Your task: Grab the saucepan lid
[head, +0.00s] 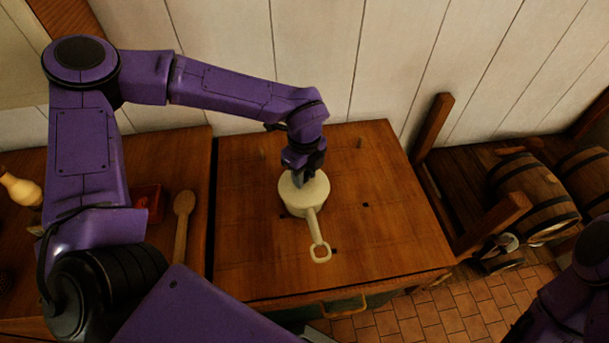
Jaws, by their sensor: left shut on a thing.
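A cream saucepan (314,222) stands on the wooden counter, its handle with a ring end pointing toward the front. Its pale lid (317,190) sits on top, at the pan's rim. My left gripper (298,180) reaches down from above onto the lid and is shut at its middle. The fingertips and the lid's knob are mostly hidden by the gripper itself. My right gripper is not in view; only part of my right arm shows at the lower right corner.
The counter (385,250) is bare around the saucepan. A wooden spoon (183,222) and a red box (150,202) lie on the left counter. Barrels (532,193) rest on a wooden rack at the right. A plank wall stands close behind.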

